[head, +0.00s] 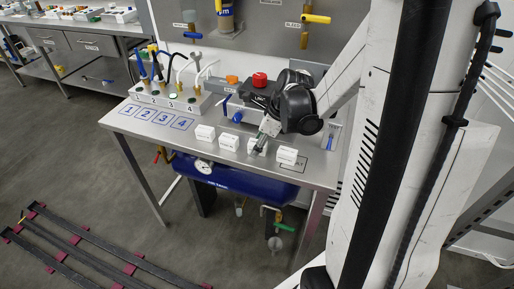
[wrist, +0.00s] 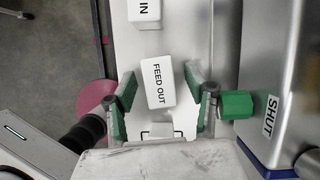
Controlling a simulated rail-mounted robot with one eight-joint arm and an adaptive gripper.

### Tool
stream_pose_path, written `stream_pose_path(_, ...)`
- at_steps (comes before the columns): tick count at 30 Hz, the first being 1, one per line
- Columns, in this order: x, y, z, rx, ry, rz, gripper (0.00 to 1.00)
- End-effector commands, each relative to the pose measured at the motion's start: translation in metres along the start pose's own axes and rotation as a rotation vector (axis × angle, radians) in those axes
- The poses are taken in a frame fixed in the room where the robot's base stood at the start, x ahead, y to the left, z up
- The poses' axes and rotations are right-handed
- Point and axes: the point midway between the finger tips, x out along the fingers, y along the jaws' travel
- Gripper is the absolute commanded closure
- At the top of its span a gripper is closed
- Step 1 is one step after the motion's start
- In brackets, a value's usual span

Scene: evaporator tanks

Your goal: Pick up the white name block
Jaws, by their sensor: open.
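Several white name blocks stand in a row near the table's front edge in the head view, among them a left one (head: 205,132), a second (head: 229,143), a third (head: 257,147) and a right one (head: 288,155). My gripper (head: 263,140) is at the third block and partly covers it. In the wrist view, a white block lettered "FEED OUT" (wrist: 157,82) lies slightly tilted between the open green-padded fingers of my gripper (wrist: 160,88). Gaps show on both sides of it. Another white block, lettered "IN" (wrist: 144,12), is at the top edge, partly cut off.
A green block-shaped part (wrist: 235,104) sits close by the right finger, with a "SHUT" label (wrist: 270,116) beyond it. A red button (head: 259,79) stands behind my gripper. A numbered rack (head: 172,98) with hoses stands left.

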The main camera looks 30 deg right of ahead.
Motion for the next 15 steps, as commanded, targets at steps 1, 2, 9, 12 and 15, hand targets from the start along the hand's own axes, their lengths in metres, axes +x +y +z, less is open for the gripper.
stream_pose_path(1,0.0033,-0.0001,0.0001,0.000,0.000,0.000,0.51)
stream_pose_path(2,0.0042,-0.0002,0.0002,0.000,0.000,0.000,0.51)
stream_pose_path(9,0.0047,-0.0001,0.0003,0.000,0.000,0.000,0.51)
stream_pose_path(12,0.0046,-0.0001,0.0002,0.000,0.000,0.000,0.64)
stream_pose_path(15,0.0045,-0.0001,0.0002,0.000,0.000,0.000,0.77)
